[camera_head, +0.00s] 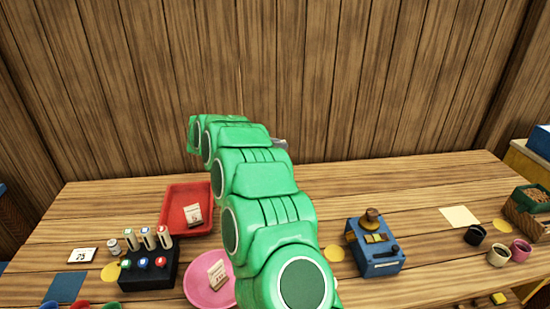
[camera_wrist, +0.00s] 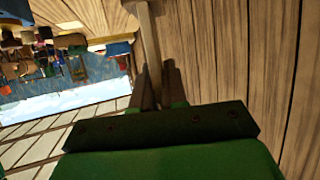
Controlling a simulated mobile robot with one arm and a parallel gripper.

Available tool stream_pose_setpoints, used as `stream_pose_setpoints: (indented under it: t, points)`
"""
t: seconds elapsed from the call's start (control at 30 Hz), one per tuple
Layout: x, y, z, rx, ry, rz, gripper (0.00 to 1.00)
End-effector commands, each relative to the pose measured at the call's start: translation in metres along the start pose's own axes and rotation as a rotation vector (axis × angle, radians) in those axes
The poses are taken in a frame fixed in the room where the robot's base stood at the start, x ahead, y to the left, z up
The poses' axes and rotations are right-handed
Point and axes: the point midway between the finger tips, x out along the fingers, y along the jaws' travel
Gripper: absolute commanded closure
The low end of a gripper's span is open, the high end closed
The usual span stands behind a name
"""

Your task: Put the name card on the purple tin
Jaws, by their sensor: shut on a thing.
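My gripper (camera_wrist: 158,85) is shut on a pale stick (camera_wrist: 150,45) in the wrist view; the stick runs up between the fingers to a wider end at the top edge. In the head view my green arm hides most of the gripper, and a thin upright line stands above the arm. A white card (camera_head: 82,255) with dark marks lies at the left of the table. I cannot tell which is the name card. A pinkish-purple cup-like tin (camera_head: 520,250) stands at the far right.
A black holder (camera_head: 150,281) with several bottles stands at the left. A blue device (camera_head: 381,268) stands right of my arm. Dark (camera_head: 475,236) and cream (camera_head: 498,254) cups and a brown crate (camera_head: 528,214) are at the right. The table's back middle right looks clear.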

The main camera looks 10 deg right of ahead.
Motion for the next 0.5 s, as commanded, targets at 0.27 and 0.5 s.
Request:
stream_pose_setpoints:
  t: [0.27,0.5]
  points:
    - [0.013,-0.023,0.007,0.002,0.001,-0.001,1.00]
    - [0.023,-0.040,0.017,0.001,0.000,-0.001,1.00]
